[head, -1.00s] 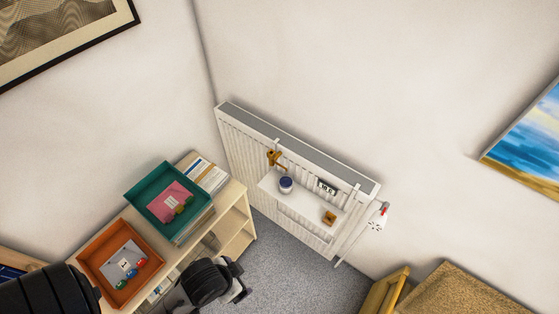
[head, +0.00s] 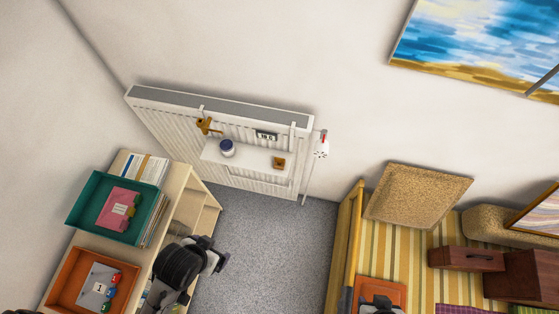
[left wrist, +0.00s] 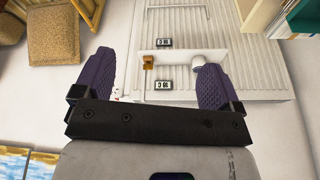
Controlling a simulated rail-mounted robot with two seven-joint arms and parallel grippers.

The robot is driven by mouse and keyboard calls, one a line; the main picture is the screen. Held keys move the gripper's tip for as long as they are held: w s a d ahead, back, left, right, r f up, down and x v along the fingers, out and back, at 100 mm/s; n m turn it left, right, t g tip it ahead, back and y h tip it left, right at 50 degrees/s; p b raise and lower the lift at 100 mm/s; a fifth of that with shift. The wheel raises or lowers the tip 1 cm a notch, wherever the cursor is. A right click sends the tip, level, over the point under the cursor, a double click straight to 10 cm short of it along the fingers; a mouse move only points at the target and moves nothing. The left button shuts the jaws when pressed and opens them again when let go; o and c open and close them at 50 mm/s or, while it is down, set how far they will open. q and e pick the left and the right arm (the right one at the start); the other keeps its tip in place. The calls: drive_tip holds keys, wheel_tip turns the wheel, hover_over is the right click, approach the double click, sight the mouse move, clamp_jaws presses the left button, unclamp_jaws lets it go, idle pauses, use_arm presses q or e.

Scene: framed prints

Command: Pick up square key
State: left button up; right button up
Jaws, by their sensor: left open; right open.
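A small squarish brown-gold piece (head: 279,162), which looks like the square key, lies at the right end of the white shelf (head: 250,160) on the radiator. It also shows in the left wrist view (left wrist: 148,62), between my fingers but well beyond them. A larger brass key-shaped piece (head: 207,125) hangs at the shelf's left end; I cannot tell for sure which is the square key. My left gripper (left wrist: 160,85) is open and empty, its purple fingers wide apart. My right gripper (head: 378,303) appears only partly, at the bottom edge of the head view.
A dark-lidded white jar (head: 227,148) stands on the shelf near a small display (head: 265,135). A bookcase with a teal tray (head: 150,215) and an orange tray (head: 70,275) stands left. An armchair with a cushion (head: 420,195) is right. Grey carpet (head: 265,230) between is clear.

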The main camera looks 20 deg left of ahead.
use_arm(q)
drive_tip(key=shift+c, duration=0.4)
drive_tip(key=shift+c, duration=0.7)
drive_tip(key=shift+w, duration=0.1)
